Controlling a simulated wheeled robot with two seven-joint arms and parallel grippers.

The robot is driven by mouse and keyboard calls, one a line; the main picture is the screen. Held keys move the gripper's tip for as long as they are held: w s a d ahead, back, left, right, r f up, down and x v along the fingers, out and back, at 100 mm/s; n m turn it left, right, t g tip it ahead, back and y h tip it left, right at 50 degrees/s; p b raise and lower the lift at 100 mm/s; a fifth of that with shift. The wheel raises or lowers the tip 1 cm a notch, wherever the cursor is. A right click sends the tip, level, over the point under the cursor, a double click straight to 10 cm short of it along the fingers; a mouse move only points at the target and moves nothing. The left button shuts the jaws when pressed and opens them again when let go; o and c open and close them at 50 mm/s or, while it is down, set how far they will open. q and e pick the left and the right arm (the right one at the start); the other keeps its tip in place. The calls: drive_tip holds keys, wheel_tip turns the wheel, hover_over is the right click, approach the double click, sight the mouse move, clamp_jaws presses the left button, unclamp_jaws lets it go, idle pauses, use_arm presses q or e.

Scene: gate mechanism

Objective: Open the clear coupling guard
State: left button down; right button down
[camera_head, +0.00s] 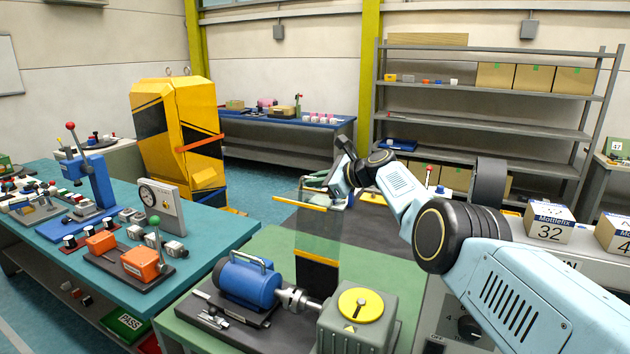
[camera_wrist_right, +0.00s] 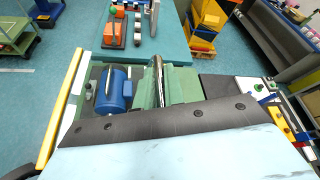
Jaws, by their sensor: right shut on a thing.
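The clear coupling guard (camera_head: 318,230) is a see-through panel with yellow strips at its upper and lower edges. It stands raised and roughly upright behind the motor bench in the head view. My right gripper (camera_head: 329,194) is at the guard's upper right edge and is shut on it; the fingertips are small and partly hidden there. The blue motor (camera_head: 248,282) and the metal coupling (camera_head: 294,299) lie uncovered in front of the guard. The motor also shows in the right wrist view (camera_wrist_right: 113,91). My left gripper is out of view.
A grey housing with a yellow round top (camera_head: 361,305) stands right of the coupling. A teal table (camera_head: 226,232) with several fixtures is at left. A yellow cabinet (camera_head: 178,125) stands behind. Boxes (camera_head: 548,222) sit at right.

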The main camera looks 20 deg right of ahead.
drive_tip(key=shift+s+f, duration=0.1)
drive_tip(key=shift+f, duration=0.3)
